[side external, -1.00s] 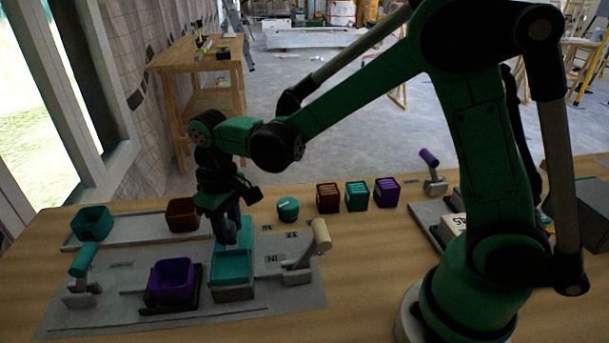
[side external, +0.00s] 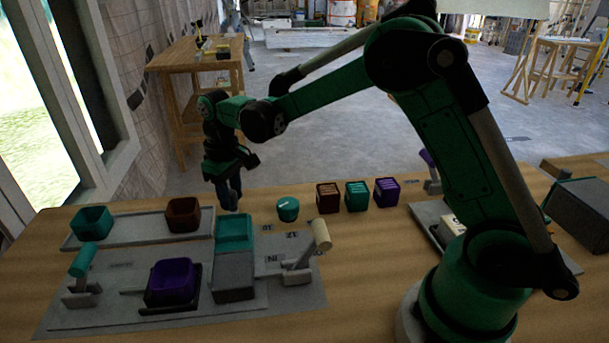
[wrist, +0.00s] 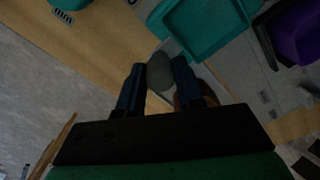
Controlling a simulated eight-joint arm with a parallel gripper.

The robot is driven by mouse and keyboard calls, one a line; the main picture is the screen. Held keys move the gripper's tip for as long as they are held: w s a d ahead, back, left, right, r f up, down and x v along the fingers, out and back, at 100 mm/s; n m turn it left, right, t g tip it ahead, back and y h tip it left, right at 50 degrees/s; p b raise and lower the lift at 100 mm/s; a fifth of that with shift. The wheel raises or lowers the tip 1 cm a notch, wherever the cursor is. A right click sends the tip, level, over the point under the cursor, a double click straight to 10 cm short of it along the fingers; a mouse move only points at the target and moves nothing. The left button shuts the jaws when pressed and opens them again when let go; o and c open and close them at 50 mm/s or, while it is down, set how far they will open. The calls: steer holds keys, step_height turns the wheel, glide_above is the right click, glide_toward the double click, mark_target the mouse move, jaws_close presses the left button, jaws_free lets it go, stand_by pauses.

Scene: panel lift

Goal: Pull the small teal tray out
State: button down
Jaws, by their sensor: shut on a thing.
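The small teal tray (side external: 234,232) sits at the far end of its grey housing (side external: 234,276) in the side view. It also shows in the wrist view (wrist: 208,28), just beyond my fingers. My gripper (side external: 233,206) is at the tray's far end, pointing down. In the wrist view my gripper (wrist: 160,78) is shut on a grey rounded knob (wrist: 159,72) at the tray's end. The knob is hidden in the side view.
A purple bin (side external: 172,281) stands left of the housing, and a lever with a cream handle (side external: 320,234) stands right. A brown bin (side external: 183,214) and teal bin (side external: 92,220) are at the left. A teal round pot (side external: 288,208) is right of my gripper.

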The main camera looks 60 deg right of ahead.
steer(key=shift+w+d, duration=0.4)
steer(key=c, duration=0.6)
jaws_free()
steer(key=shift+r, duration=0.1)
steer(key=shift+r, duration=2.7)
steer(key=shift+s+r, duration=0.1)
steer(key=s+t, duration=0.2)
steer(key=s, duration=0.3)
steer(key=s+r+m+t, duration=0.1)
steer(key=s+t, duration=0.1)
steer(key=s, duration=0.3)
steer(key=s+r+m+t, duration=0.1)
steer(key=s+t, duration=0.2)
steer(key=s, duration=0.2)
steer(key=shift+d, duration=0.1)
